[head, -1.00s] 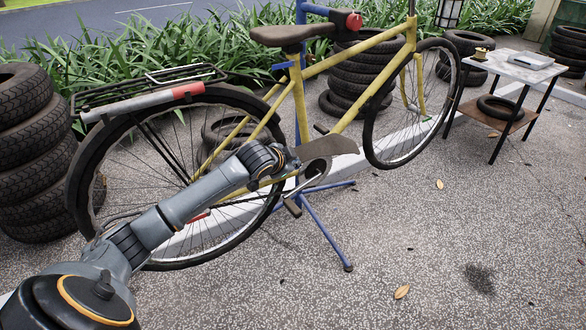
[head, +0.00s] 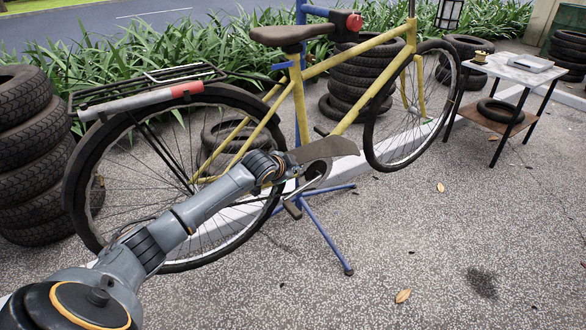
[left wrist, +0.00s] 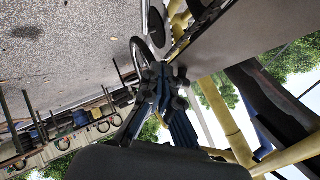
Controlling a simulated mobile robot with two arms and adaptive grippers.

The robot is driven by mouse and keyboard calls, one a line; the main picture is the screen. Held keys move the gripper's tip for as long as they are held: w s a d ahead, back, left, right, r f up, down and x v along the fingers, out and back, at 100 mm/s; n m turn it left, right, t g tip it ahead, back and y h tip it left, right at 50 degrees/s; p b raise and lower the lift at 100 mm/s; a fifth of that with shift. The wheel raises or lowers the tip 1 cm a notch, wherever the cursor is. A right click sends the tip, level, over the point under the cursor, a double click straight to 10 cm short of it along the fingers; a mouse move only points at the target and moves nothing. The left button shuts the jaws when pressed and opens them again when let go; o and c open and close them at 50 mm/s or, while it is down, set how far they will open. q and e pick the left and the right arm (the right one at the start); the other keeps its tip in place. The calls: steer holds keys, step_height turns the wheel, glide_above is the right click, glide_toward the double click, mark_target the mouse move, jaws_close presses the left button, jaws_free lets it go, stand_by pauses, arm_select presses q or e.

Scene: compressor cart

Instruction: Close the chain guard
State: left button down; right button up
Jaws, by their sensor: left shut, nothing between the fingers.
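The chain guard (head: 328,147) is a flat grey-brown plate at the bicycle's crank, right of my left wrist in the head view. In the left wrist view the guard (left wrist: 240,32) appears as a broad grey plate across the upper right. My left gripper (left wrist: 168,78) is shut and empty, with its dark fingertips close to the guard's edge; I cannot tell whether they touch. In the head view the fingers are mostly hidden behind my wrist. The yellow bicycle (head: 349,112) stands upright, held by a blue repair stand (head: 301,105). My right gripper is not in view.
The crank and pedal (head: 294,207) hang just below the guard. The rear wheel (head: 90,215) is behind my left arm. Tyre stacks (head: 24,145) stand at the left and behind the bicycle. A small table (head: 509,68) is at the right.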

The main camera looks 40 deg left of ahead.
arm_select(q)
steer(key=shift+f, duration=0.2)
